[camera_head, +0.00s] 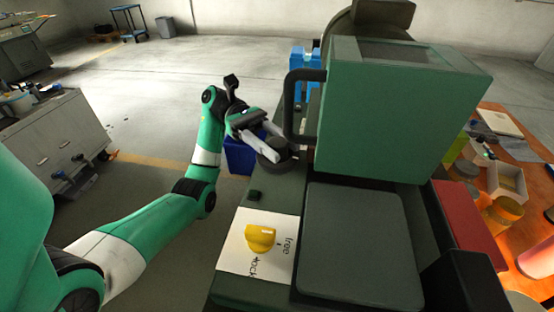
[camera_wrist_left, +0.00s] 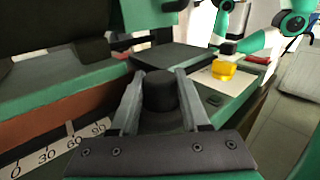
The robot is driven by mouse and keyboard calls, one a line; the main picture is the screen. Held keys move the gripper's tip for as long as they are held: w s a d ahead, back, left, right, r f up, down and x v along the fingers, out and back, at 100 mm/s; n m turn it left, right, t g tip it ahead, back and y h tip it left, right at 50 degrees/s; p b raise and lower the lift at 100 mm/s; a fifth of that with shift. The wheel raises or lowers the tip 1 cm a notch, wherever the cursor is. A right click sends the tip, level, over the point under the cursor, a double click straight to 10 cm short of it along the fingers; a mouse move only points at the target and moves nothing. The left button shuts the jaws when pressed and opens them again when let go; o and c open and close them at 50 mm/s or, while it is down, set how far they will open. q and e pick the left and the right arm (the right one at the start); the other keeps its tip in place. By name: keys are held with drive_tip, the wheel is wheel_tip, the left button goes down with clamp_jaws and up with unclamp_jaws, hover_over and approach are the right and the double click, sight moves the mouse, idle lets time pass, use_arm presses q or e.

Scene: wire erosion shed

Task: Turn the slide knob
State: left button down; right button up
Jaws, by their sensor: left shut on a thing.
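A dark round knob (camera_head: 272,164) stands on the green machine's bed, at the far side of the bed's left edge. My left gripper (camera_head: 279,152) reaches over it from the left and is shut on it. In the left wrist view the knob (camera_wrist_left: 160,92) sits upright between the two grey fingers of the gripper (camera_wrist_left: 158,98). A yellow knob (camera_head: 260,238) is on a white plate (camera_head: 232,263) with "free" and "lock" markings, nearer to me. The yellow knob also shows in the wrist view (camera_wrist_left: 223,70). My right gripper is in neither view.
A green box-shaped head (camera_head: 385,115) with a dark handle (camera_head: 290,105) stands close to the right of the gripper. A dark flat plate (camera_head: 360,240) lies in front of it. A scale (camera_wrist_left: 62,146) with numbers is near the knob. Open floor lies left of the machine.

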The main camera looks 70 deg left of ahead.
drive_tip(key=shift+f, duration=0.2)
use_arm(q)
drive_tip(key=shift+c, duration=1.9)
unclamp_jaws()
drive_tip(key=shift+d, duration=0.1)
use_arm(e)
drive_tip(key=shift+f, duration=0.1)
